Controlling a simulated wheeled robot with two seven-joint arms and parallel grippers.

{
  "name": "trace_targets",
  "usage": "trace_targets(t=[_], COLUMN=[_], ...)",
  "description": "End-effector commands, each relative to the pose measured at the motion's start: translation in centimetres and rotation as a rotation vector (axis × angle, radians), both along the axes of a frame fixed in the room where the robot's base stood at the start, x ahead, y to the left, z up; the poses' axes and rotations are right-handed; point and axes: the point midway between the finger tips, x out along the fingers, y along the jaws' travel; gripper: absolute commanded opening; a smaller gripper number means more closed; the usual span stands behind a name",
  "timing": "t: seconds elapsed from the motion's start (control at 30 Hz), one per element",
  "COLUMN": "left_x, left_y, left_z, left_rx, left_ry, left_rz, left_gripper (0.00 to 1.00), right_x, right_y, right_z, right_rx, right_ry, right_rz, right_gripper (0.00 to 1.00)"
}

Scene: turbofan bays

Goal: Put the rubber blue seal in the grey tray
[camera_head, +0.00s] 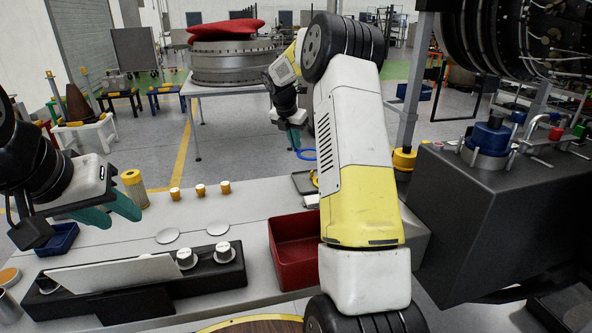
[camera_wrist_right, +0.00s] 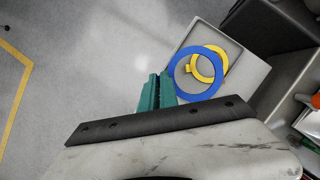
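The blue seal (camera_head: 307,154) is a thin ring held in the air at the tips of my right gripper (camera_head: 294,140). In the right wrist view the blue seal (camera_wrist_right: 179,88) touches the teal fingers (camera_wrist_right: 160,82), which are close together at its left edge. The grey tray (camera_wrist_right: 188,43) lies below and behind the seal, and the seal overlaps its left part in that view. In the head view the tray (camera_head: 297,184) is at the table's far edge, partly hidden by my right arm. My left gripper (camera_head: 128,214) is empty with its fingers apart, over the table's left side.
A yellow ring (camera_wrist_right: 222,68) lies in the tray. A red bin (camera_head: 291,262) stands nearer on the table. Several small orange-and-white cups (camera_head: 199,190), flat discs (camera_head: 217,228) and a black holder (camera_head: 215,272) occupy the left. A dark machine block (camera_head: 490,215) stands at the right.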

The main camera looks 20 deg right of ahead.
Motion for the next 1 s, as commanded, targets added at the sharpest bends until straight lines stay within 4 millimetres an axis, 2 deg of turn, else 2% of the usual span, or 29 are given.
trace_targets(t=[0.2, 0.37, 0.6, 0.7, 0.9, 1.0], left_x=[0.0, 0.0, 0.0, 0.0, 0.0, 0.0], left_y=[0.0, 0.0, 0.0, 0.0, 0.0, 0.0], left_z=[0.0, 0.0, 0.0, 0.0, 0.0, 0.0], left_rx=[0.0, 0.0, 0.0, 0.0, 0.0, 0.0], left_ry=[0.0, 0.0, 0.0, 0.0, 0.0, 0.0], left_rz=[0.0, 0.0, 0.0, 0.0, 0.0, 0.0], left_gripper=[0.36, 0.36, 0.36, 0.36, 0.36, 0.36], right_x=[-0.1, -0.1, -0.1, -0.1, -0.1, -0.1], right_y=[0.0, 0.0, 0.0, 0.0, 0.0, 0.0], right_z=[-3.7, -5.2, -8.9, -9.7, -9.8, -9.8], right_rx=[-0.001, -0.001, -0.001, -0.001, 0.0, 0.0], right_ry=[0.006, 0.004, 0.004, 0.004, 0.003, 0.003], right_rz=[0.001, 0.0, 0.001, 0.001, -0.001, -0.001], right_gripper=[0.0, 0.0, 0.0, 0.0, 0.0, 0.2])
